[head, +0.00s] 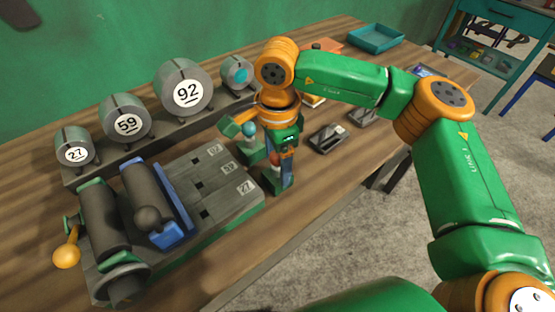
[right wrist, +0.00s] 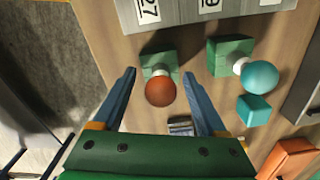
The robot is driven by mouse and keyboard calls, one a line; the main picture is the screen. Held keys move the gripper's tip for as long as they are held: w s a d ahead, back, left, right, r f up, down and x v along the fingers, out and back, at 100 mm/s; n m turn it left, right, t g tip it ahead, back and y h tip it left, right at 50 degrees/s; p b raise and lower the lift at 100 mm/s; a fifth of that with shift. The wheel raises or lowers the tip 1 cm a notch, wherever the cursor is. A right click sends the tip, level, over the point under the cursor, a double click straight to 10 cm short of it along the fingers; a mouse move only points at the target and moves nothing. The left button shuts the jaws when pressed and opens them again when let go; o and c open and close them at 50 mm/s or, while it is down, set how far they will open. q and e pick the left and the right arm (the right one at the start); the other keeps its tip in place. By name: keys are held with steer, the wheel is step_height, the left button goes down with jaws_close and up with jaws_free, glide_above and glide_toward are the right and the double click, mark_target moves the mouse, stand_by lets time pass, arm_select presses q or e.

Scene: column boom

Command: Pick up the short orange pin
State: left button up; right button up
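The short orange pin has a red-orange ball top (right wrist: 160,91), a pale stem and a green block base (right wrist: 159,63). In the right wrist view it stands between the fingers of my right gripper (right wrist: 158,75), which are spread with visible gaps on both sides. In the head view my right gripper (head: 280,170) points down over the pin and partly hides it. A teal-ball pin (right wrist: 259,77) on a green base stands beside it, to the right in the right wrist view; it also shows in the head view (head: 249,131). My left gripper is not in view.
A grey fixture with slots and number labels (head: 215,175) lies beside the pins. Numbered cylinders (head: 183,92) stand behind it. A teal cube (right wrist: 254,109) and an orange block (right wrist: 289,158) are close to the right finger. A teal tray (head: 375,39) sits at the table's far end.

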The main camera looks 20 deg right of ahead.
jaws_close()
steer(key=shift+r, duration=0.1)
steer(key=shift+w+r, duration=0.1)
steer(key=shift+r, duration=0.25)
steer(key=shift+r+b, duration=0.6)
steer(key=shift+r, duration=0.2)
steer(key=s+a+r+b, duration=0.1)
steer(key=s+a+r, duration=0.1)
steer(key=s+r, duration=0.3)
steer(key=s+a+r+b, duration=0.1)
steer(key=s+a+r, duration=0.2)
steer(key=s+r, duration=0.2)
steer(key=s, duration=0.3)
steer(key=shift+a+r, duration=0.3)
steer(key=shift+a, duration=0.05)
